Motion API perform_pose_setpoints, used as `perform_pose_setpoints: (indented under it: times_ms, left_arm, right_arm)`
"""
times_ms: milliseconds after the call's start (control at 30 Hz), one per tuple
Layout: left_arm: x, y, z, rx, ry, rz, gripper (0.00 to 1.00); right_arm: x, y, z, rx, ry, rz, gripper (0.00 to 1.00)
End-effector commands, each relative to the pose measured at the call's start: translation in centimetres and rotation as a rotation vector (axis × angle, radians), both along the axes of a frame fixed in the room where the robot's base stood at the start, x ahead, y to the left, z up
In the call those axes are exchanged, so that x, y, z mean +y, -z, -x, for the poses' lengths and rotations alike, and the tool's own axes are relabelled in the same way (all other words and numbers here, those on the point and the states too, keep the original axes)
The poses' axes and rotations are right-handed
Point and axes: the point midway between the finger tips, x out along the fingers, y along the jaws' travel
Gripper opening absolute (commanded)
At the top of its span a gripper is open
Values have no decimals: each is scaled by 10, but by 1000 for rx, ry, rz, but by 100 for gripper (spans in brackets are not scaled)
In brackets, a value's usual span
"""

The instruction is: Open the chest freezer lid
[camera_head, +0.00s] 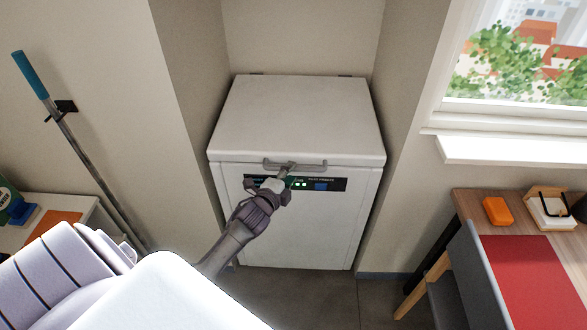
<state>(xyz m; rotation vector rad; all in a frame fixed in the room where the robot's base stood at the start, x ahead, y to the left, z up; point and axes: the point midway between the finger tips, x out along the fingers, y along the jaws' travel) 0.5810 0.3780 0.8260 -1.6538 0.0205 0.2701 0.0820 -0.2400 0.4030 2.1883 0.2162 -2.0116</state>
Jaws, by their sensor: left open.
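The white chest freezer (300,225) stands in a wall recess in the middle of the view. Its lid (295,115) is closed, lying flat on the body. A grey bar handle (312,164) runs along the lid's front edge. A dark control panel with green lights (325,184) sits just below it. My left gripper (287,172) is open at the left half of the handle, in front of the panel. I cannot tell whether the fingers touch the handle. My right gripper is not in view.
A blue-handled pole (75,140) leans at left above a low white table (85,207). Recess walls flank the freezer closely.

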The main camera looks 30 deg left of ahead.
Motion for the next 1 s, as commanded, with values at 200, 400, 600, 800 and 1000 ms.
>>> perform_pose_setpoints:
  times_ms: [200,400,600,800,1000]
  left_arm:
    - [4,5,-25,0,0,0,41]
    - [4,6,-30,0,0,0,41]
    - [4,6,-29,0,0,0,36]
    - [4,6,-29,1,0,0,3]
    - [4,6,-29,1,0,0,0]
  right_arm:
    - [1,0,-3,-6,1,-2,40]
    - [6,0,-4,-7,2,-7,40]
    - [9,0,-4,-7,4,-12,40]
    - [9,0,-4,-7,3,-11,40]
    - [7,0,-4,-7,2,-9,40]
